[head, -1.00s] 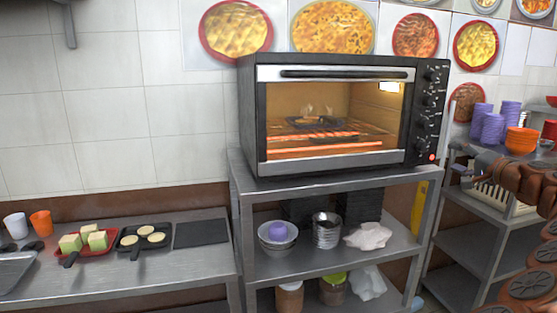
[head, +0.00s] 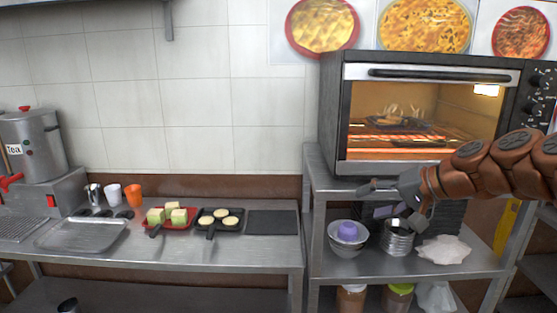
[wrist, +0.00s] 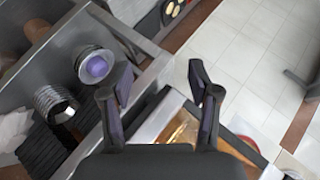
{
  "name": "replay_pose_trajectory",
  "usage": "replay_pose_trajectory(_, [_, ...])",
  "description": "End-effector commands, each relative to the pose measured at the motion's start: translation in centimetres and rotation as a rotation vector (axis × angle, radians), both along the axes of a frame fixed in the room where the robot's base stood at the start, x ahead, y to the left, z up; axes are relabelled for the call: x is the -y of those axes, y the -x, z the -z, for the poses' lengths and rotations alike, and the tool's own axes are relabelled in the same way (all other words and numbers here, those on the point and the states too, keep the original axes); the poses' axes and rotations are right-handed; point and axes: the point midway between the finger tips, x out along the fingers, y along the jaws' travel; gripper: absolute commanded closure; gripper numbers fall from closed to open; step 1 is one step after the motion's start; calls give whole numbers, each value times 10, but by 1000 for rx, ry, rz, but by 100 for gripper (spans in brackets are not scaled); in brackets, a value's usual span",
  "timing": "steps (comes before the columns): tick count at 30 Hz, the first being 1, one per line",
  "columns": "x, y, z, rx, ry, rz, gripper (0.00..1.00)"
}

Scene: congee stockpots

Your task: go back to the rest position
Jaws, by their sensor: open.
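My gripper (head: 393,202) is in front of the shelf unit below the oven in the head view, at the end of my brown arm. Its two fingers are apart and nothing is between them; this also shows in the wrist view (wrist: 160,88). The lit oven (head: 425,115) stands on the shelf unit with its door closed. Inside it, a dark pan with food (head: 396,122) rests on the rack above glowing elements.
The shelf (head: 375,262) below holds bowls (head: 348,236), metal tins (head: 397,238) and a white cloth (head: 443,250). The left counter (head: 255,258) carries a red tray (head: 172,218), a black pan (head: 219,220), cups (head: 113,193) and a tea urn (head: 32,145). A dark mat (head: 272,222) lies empty.

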Motion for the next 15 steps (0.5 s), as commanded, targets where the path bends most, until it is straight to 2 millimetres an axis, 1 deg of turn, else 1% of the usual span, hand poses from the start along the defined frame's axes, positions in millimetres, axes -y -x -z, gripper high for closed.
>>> replay_pose_trajectory(1, [-25,21,9,-35,47,-52,39])
replay_pose_trajectory(2, [-37,33,17,-61,73,-79,39])
replay_pose_trajectory(3, [-50,49,28,-94,112,-112,39])
replay_pose_trajectory(5, [-69,77,45,-144,174,-162,39])
replay_pose_trajectory(6, [-77,94,57,-178,216,-189,39])
replay_pose_trajectory(7, [-83,109,66,-204,246,-210,39])
replay_pose_trajectory(8, [-88,123,76,-231,278,-230,39])
replay_pose_trajectory(9, [-91,142,86,-263,322,-252,39])
replay_pose_trajectory(11, [-94,172,105,-319,387,-286,39])
replay_pose_trajectory(12, [-94,191,115,-351,431,-302,39])
replay_pose_trajectory(13, [-93,206,124,-378,462,-314,39])
replay_pose_trajectory(15, [-86,240,142,-440,536,-337,39])
